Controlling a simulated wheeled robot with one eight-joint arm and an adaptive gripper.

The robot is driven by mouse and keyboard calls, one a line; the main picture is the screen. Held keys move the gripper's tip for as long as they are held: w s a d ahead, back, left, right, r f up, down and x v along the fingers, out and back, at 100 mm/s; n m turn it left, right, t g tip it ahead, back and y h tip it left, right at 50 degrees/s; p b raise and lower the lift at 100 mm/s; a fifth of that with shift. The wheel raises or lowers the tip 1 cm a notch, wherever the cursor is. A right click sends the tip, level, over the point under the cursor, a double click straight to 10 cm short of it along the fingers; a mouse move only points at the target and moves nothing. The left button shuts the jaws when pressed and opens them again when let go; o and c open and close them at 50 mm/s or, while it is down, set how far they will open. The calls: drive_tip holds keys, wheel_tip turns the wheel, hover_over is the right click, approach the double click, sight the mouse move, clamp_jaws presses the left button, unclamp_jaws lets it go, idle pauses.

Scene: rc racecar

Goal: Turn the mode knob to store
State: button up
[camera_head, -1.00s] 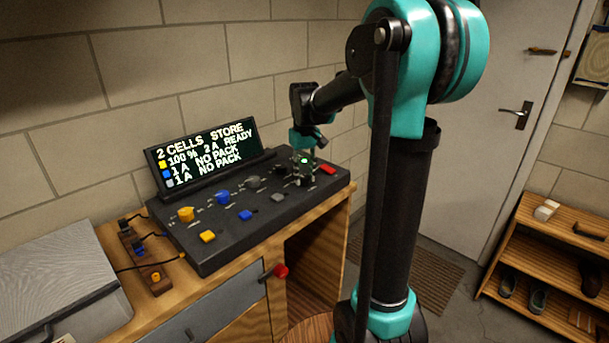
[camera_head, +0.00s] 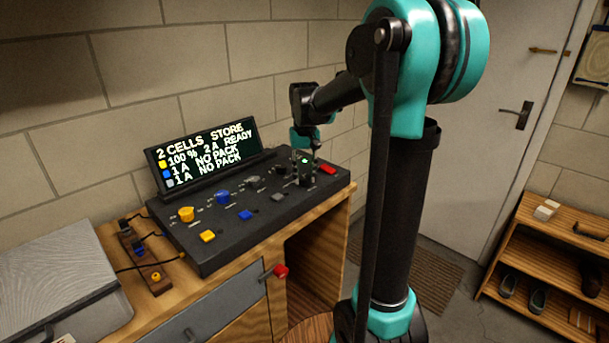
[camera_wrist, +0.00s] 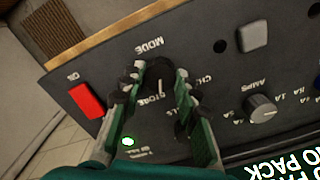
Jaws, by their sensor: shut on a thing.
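The dark round mode knob (camera_wrist: 158,78) sits on the charger panel (camera_head: 217,256), below the printed word MODE in the wrist view. My gripper (camera_wrist: 159,72) is shut on the knob, one finger on each side. The knob's pale pointer line points down in the wrist view, near a partly covered STORE label.
A red button (camera_wrist: 87,100) is close beside the gripper. A grey amps knob (camera_wrist: 262,107) and a grey button (camera_wrist: 254,36) are on the other side. Yellow (camera_head: 186,214) and blue (camera_head: 222,197) knobs stand farther left. A block wall is behind.

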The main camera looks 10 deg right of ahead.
sight(305, 177)
drive_tip(key=o, duration=1.2)
drive_tip(key=shift+c, duration=0.2)
drive_tip(key=shift+r, duration=0.1)
wheel_tip(305, 177, up, 12)
